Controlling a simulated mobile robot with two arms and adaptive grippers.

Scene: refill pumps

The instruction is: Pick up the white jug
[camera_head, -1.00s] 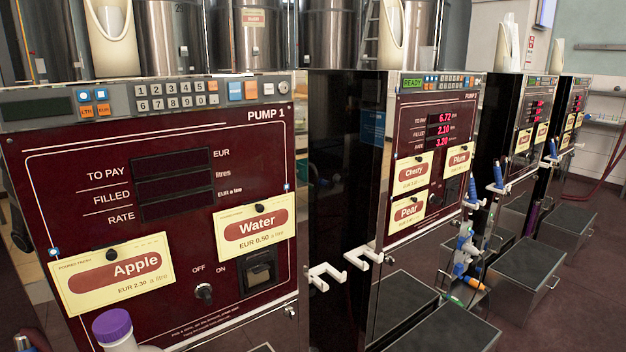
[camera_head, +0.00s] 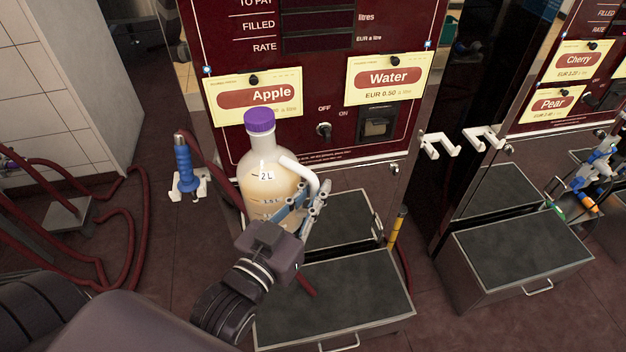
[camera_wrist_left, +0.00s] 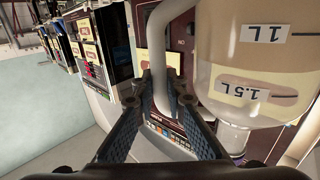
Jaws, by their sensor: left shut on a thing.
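A pale translucent jug (camera_head: 268,188) with a purple cap and a white handle is in front of Pump 1 in the head view. It holds cream-coloured liquid and has a 2 L mark. It looks nearly upright. My left gripper (camera_head: 304,203) is shut on the jug's handle, at its right side. In the wrist view, the fingers (camera_wrist_left: 163,90) lie on both sides of the white handle, and the jug's body (camera_wrist_left: 230,75) fills the upper right. The jug's base is partly hidden by my gripper. My right gripper is not in view.
Pump 1 (camera_head: 300,100) stands behind the jug, with white hook brackets (camera_head: 455,142) at its right. A grey-topped step (camera_head: 345,292) is below. A blue nozzle (camera_head: 184,165) and red hoses (camera_head: 110,250) are at the left. Open floor (camera_head: 470,320) shows at the lower right.

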